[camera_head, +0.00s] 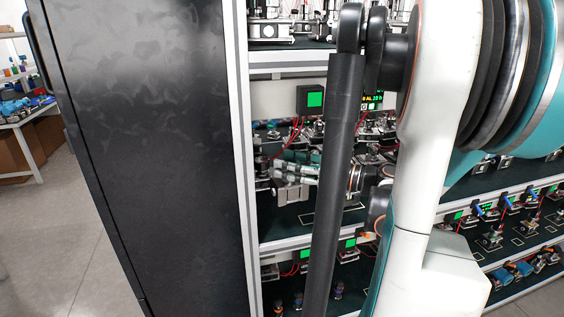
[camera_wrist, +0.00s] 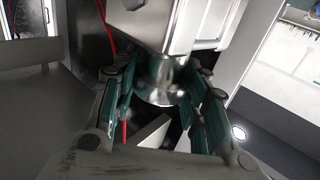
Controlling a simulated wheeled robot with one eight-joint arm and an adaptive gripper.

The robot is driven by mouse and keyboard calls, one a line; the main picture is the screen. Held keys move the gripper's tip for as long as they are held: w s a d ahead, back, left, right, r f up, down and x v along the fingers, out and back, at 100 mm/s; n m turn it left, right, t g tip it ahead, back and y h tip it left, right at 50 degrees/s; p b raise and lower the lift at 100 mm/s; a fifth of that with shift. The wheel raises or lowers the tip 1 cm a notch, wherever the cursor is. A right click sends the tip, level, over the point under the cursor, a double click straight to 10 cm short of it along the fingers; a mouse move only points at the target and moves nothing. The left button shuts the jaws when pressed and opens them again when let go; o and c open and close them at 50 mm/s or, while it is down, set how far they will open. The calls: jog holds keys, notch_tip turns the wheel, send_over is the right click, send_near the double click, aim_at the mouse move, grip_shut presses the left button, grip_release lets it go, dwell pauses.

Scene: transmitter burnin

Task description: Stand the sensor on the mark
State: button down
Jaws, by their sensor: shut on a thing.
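The sensor is a silver, blocky metal body (camera_wrist: 185,28) with a round metal neck and flared collar. In the wrist view my gripper (camera_wrist: 160,92) is shut on that neck, its green-padded fingers on either side. In the head view my gripper (camera_head: 284,168) reaches left into the middle shelf bay, with the silver sensor (camera_head: 291,189) at its fingertips. The sensor appears held above the dark shelf surface. A faint pale outline (camera_head: 306,219) on the shelf, below and right of the sensor, may be the mark. My arm hides part of the bay.
A dark cabinet side panel (camera_head: 150,140) and light rack post (camera_head: 241,130) stand close left of my gripper. Instruments and red wires crowd the shelf behind, under a green-screened box (camera_head: 312,99). The lower shelf (camera_head: 290,290) holds more devices. Dark shelf surface is bare in front.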

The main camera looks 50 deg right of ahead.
jog(key=s, duration=1.2)
jog(key=shift+s, duration=0.3)
jog(key=shift+f+b, duration=0.8)
jog(key=shift+b, duration=0.1)
